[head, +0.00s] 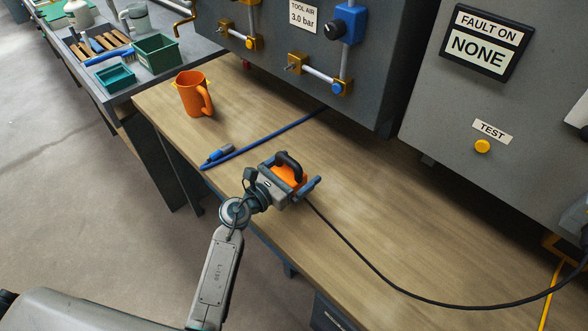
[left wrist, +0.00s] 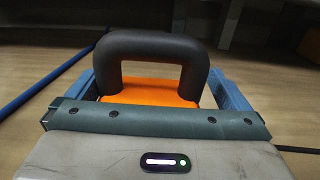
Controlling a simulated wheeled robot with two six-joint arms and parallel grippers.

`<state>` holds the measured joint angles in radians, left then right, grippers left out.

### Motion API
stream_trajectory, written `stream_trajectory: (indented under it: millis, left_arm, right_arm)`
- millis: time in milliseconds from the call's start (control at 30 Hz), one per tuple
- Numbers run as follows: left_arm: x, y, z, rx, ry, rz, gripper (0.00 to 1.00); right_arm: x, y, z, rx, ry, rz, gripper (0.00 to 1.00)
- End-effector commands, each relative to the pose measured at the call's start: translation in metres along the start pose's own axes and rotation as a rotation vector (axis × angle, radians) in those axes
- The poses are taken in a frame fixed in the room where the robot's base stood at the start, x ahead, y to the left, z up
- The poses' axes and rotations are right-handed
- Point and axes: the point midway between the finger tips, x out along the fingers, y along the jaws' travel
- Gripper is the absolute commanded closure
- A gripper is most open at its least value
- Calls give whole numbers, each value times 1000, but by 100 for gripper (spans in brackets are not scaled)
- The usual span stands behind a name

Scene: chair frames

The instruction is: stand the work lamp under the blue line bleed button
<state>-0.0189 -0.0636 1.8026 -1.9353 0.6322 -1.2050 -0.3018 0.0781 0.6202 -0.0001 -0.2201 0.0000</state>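The work lamp (head: 289,178), orange with a black arched handle, is at the front part of the wooden bench. It also shows in the left wrist view (left wrist: 150,88), between the blue fingers. I cannot tell whether the lamp's underside touches the bench. A blue button (head: 337,88) sits on a brass fitting low on the grey wall panel, beyond the lamp. Another brass fitting with a button (head: 251,43) is farther left. My right gripper is not in view.
An orange mug (head: 194,94) stands on the bench's far left. A blue hose (head: 265,138) lies across the bench behind the lamp. The lamp's black cable (head: 385,278) runs right. The bench below the blue button is mostly clear. The grey cabinet (head: 490,120) overhangs at right.

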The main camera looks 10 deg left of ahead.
Motion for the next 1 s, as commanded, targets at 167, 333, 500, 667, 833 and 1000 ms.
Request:
stream_trajectory:
  millis: [167,333,500,667,833,1000]
  left_arm:
    - [-8,0,-1,2,0,1,0]
    - [-38,0,-4,3,2,0,0]
    - [-77,0,-4,5,3,-2,0]
    - [-104,0,-2,4,2,-2,0]
    - [-118,0,0,2,0,0,0]
    - [-120,0,1,1,-1,0,0]
  right_arm:
    - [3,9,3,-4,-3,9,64]
    - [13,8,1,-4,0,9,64]
    - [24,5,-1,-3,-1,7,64]
    - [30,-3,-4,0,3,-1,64]
    - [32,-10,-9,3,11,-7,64]
    - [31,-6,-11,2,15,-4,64]
